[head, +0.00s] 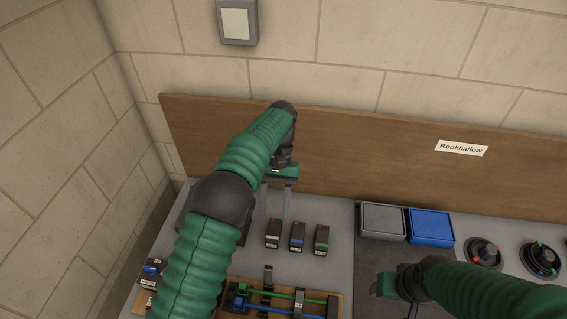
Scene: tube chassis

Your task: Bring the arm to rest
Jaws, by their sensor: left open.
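My left arm (205,250), green and ribbed, comes in from the lower left and reaches toward the back board. Its gripper (275,212) points down with two thin grey fingers apart and nothing between them. It is above the bench, behind a row of three small dark modules. My right arm (490,290) comes in from the lower right. Its gripper (384,284) is at the bottom over a dark mat; its fingers are hidden, so I cannot tell its opening.
Three modules (297,236) stand on the grey bench (338,225). A wooden fixture (238,284) holds green and blue tubes. A grey bin (383,221) and blue bin (431,228) stand right, near round dark parts (484,253). A wooden board (360,155) closes the back.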

